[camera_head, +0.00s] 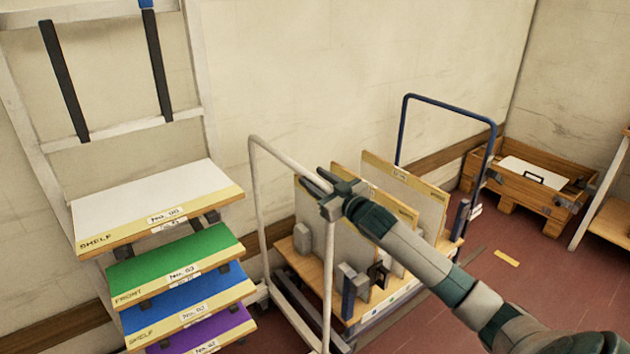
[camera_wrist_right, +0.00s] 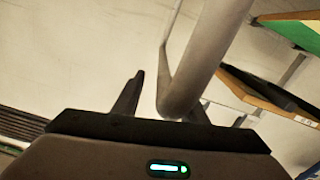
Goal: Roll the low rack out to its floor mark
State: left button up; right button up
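The low rack (camera_head: 360,327) stands on the red floor right of the shelf stack, with several upright boards on its wooden deck. It has a pale grey tube handle (camera_head: 256,200) at its left end and a blue one (camera_head: 404,130) at its right end. My right gripper (camera_head: 332,188) is at the sloping upper bar of the grey handle. In the right wrist view its fingers are apart, and the grey tube (camera_wrist_right: 207,60) runs down close to the right finger, partly covering it. I cannot tell whether they touch. My left gripper is out of view.
A shelf stack (camera_head: 150,205) with coloured boards stands close on the left. A wooden crate (camera_head: 555,203) sits by the back wall at right. A yellow strip (camera_head: 507,258) marks the open red floor right of the rack. A shelf edge (camera_head: 612,195) shows far right.

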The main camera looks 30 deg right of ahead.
jog(key=shift+a, duration=0.15)
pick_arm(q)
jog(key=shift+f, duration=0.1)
pick_arm(e)
jog(key=shift+s, duration=0.15)
